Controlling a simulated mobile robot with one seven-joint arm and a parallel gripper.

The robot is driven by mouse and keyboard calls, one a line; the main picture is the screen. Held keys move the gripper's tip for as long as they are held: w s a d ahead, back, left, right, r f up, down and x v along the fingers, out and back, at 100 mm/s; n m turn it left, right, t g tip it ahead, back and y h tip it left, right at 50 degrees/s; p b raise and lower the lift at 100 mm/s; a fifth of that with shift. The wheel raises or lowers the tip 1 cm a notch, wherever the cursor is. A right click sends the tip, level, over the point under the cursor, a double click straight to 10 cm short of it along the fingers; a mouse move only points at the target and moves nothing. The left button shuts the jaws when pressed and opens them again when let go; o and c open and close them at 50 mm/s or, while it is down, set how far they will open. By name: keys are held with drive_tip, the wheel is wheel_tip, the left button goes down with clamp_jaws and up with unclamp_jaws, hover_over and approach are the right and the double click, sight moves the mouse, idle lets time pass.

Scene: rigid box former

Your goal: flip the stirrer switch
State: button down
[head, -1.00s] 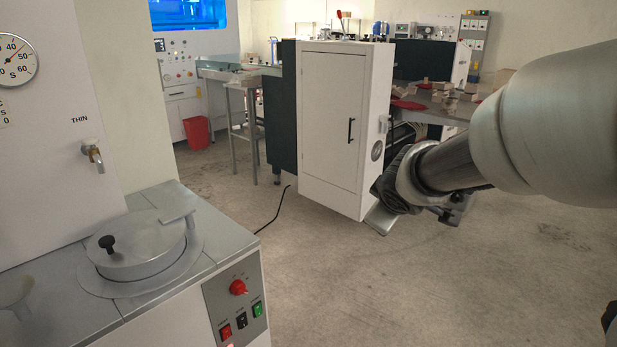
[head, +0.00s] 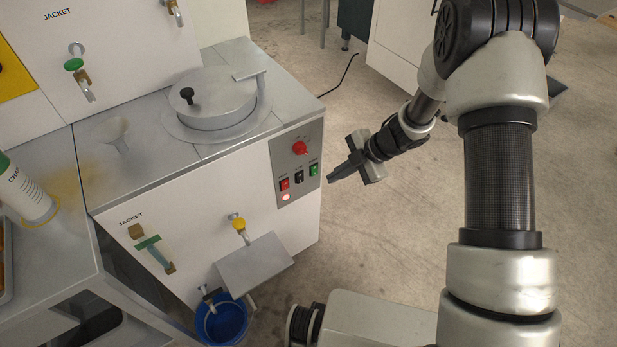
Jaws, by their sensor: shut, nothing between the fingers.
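A grey control panel (head: 297,165) sits on the front right of the white and steel machine. It carries a red knob (head: 299,148) at the top. Below are a red switch (head: 284,184), a black switch (head: 299,177) and a green switch (head: 314,170) in a row, with a lit pinkish lamp (head: 286,197) underneath. The labels are too small to read, so I cannot tell which is the stirrer switch. My gripper (head: 331,178) is shut and empty. Its tips point left, just right of the panel beside the green switch, with a small gap showing in the picture.
A round lidded pot (head: 215,105) with a black knob is set in the machine top. A yellow-handled valve (head: 240,226) and a sloping metal plate (head: 255,265) are on its front, above a blue bucket (head: 222,322).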

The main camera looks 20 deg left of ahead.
sight(300, 178)
drive_tip(key=w+a+f+b, duration=0.1)
drive_tip(key=a+f, duration=0.2)
drive_tip(key=w+a+f+b, duration=0.1)
drive_tip(key=a+f, duration=0.1)
drive_tip(key=w+a+f+b, duration=0.1)
drive_tip(key=a+f+b, duration=0.1)
drive_tip(key=a+f, duration=0.1)
drive_tip(key=shift+a+f, duration=0.3)
drive_tip(key=shift+a, duration=0.05)
idle(0.4)
drive_tip(key=shift+w+a+r+p, duration=0.1)
drive_tip(key=shift+a+p, duration=0.1)
drive_tip(key=shift+p, duration=0.6)
drive_tip(key=shift+b, duration=0.35)
